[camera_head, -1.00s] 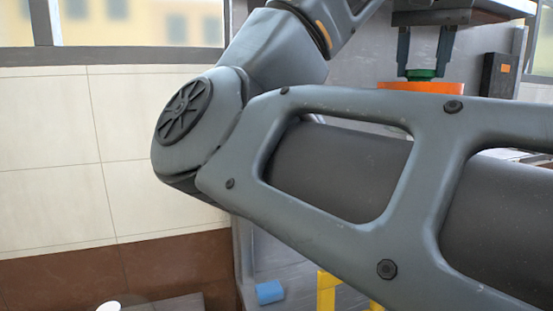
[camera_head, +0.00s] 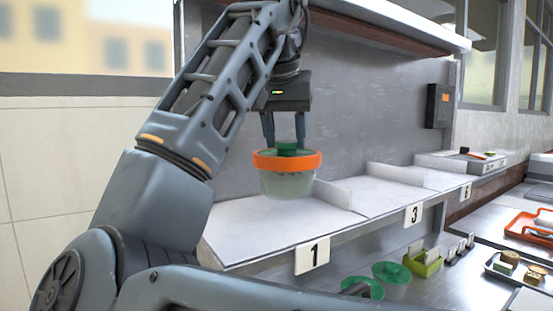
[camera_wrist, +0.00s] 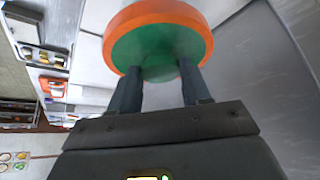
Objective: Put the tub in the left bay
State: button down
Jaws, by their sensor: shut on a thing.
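The tub (camera_head: 288,184) is pale and translucent, with an orange band and a green lid. My gripper (camera_head: 285,143) is shut on the green knob of its lid and holds the tub upright. The tub is over the left bay (camera_head: 240,235), the one with the number 1 plate (camera_head: 312,254). I cannot tell how large the gap under it is. In the wrist view, the tub's green lid and orange rim (camera_wrist: 120,22) fill the top middle, with my gripper's fingers (camera_wrist: 158,85) at the lid. The tub's underside is hidden there.
Low dividers (camera_head: 340,193) split the shelf into bays; the number 3 bay (camera_head: 390,195) is empty. Other green-lidded tubs (camera_head: 392,274) stand on the counter below. A grey wall (camera_head: 380,110) rises behind, with an upper shelf (camera_head: 400,20) above and an orange tray (camera_head: 528,226) at right.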

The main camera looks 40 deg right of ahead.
aim_at(276, 155)
jog(key=shift+w+a+f, duration=0.4)
jog(key=shift+w+a, duration=0.05)
jog(key=shift+w, duration=0.15)
jog(key=shift+f, duration=0.2)
jog(key=shift+f+p, duration=0.3)
jog(key=shift+f, duration=1.55)
jog(key=shift+f, duration=0.15)
jog(key=c, duration=0.5)
grip_release()
jog(key=b+v, duration=0.1)
jog(key=v, duration=1.1)
jog(key=shift+r, duration=0.2)
